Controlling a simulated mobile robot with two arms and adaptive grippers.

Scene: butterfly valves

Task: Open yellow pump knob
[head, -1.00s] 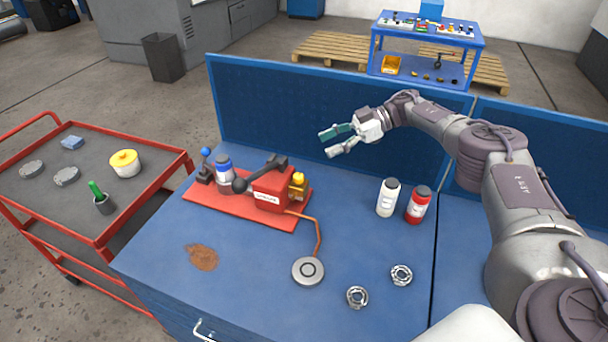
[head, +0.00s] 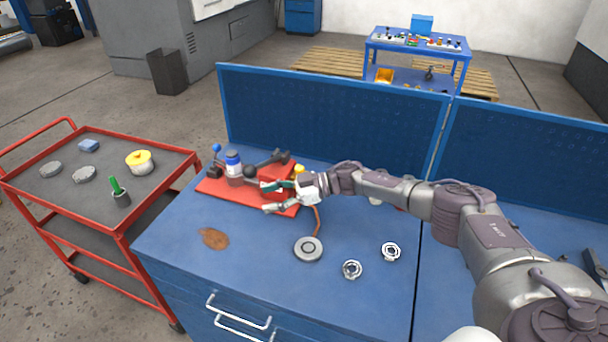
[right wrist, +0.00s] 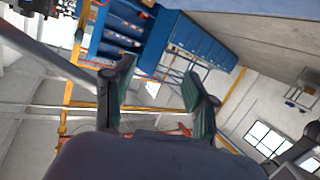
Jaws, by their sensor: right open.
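The red pump (head: 274,176) stands on a red base plate (head: 222,187) on the blue workbench. Its yellow knob (head: 299,169) shows only in part at the pump's right side, just above my right gripper's body. My right gripper (head: 268,197) is in front of the pump and its right side, with its green-padded fingers apart and pointing left. It hides part of the pump. I cannot tell whether it touches the knob. In the right wrist view, the two fingers (right wrist: 158,98) are apart with nothing visible between them. My left gripper is not in view.
A round grey disc (head: 308,249), two bearing rings (head: 352,269) and a brown stain (head: 213,238) lie on the front of the bench. A blue back panel (head: 330,122) rises behind. A red cart (head: 62,205) stands at the left. Bottles behind my right arm are mostly hidden.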

